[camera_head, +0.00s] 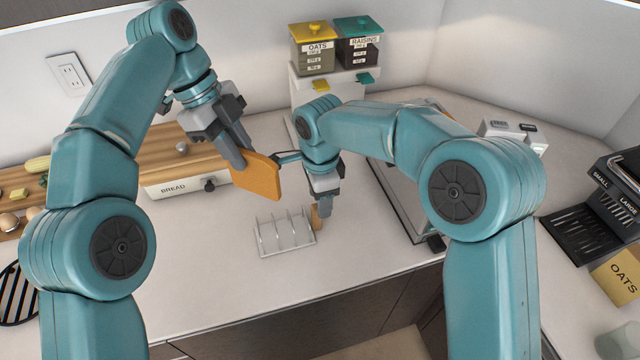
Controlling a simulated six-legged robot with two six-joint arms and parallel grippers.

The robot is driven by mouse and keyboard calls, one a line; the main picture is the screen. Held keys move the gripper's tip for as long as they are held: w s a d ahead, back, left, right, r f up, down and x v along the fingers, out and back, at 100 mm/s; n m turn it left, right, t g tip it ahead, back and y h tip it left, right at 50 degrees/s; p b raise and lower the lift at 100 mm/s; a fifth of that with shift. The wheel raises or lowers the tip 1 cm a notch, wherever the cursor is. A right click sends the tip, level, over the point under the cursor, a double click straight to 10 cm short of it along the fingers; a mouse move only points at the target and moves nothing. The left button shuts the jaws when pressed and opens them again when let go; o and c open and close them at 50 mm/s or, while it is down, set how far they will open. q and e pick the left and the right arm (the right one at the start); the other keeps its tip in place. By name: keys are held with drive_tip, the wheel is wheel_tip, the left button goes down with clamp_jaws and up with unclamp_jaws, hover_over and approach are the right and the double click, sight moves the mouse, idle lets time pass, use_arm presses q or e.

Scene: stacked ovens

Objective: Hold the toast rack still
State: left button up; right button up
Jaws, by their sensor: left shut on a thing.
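The toast rack (286,236), a small rack of pale wire with several upright dividers, stands empty on the white counter in the middle of the view. A small wooden handle (316,218) is at its right end. My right gripper (324,212) points down at this handle, its fingers right beside it; I cannot tell whether they are closed on it. My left gripper (238,158) is shut on an orange-brown slice of toast (258,177) and holds it tilted in the air, above and behind the rack's left side.
A wooden-topped bread box (168,190) stands behind at the left. Oats and raisins dispensers (336,48) stand at the back. A tray-like appliance (400,205) lies right of the rack. Counter left of the rack is clear; its front edge is close.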

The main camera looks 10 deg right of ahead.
sight(258, 192)
wheel_tip(258, 192, down, 8)
drive_tip(key=shift+r, duration=0.2)
clamp_jaws()
use_arm(q)
drive_tip(key=shift+s+d+r+n, duration=0.25)
drive_tip(key=shift+s+r+n, duration=0.05)
drive_tip(key=shift+n, duration=0.2)
drive_tip(key=s+d+r+n+t, duration=0.2)
drive_tip(key=s+d+n+t, duration=0.15)
drive_tip(key=s+n, duration=0.45)
use_arm(e)
drive_tip(key=shift+s, duration=0.1)
use_arm(q)
drive_tip(key=w+f+n+t+y, duration=0.1)
drive_tip(key=f+n, duration=0.2)
drive_tip(key=n, duration=0.2)
drive_tip(key=w+a+f+n+t+y, duration=0.1)
drive_tip(key=w+f+n, duration=0.1)
drive_tip(key=n, duration=0.4)
drive_tip(key=w+a+f+n+t+y, duration=0.1)
drive_tip(key=w+f+n, duration=0.1)
drive_tip(key=n, duration=0.3)
drive_tip(key=shift+w+f+n+t+y, duration=0.2)
drive_tip(key=shift+f+n+t+y, duration=0.15)
drive_tip(key=shift+f, duration=0.55)
drive_tip(key=shift+f+n, duration=0.25)
drive_tip(key=shift+f, duration=0.1)
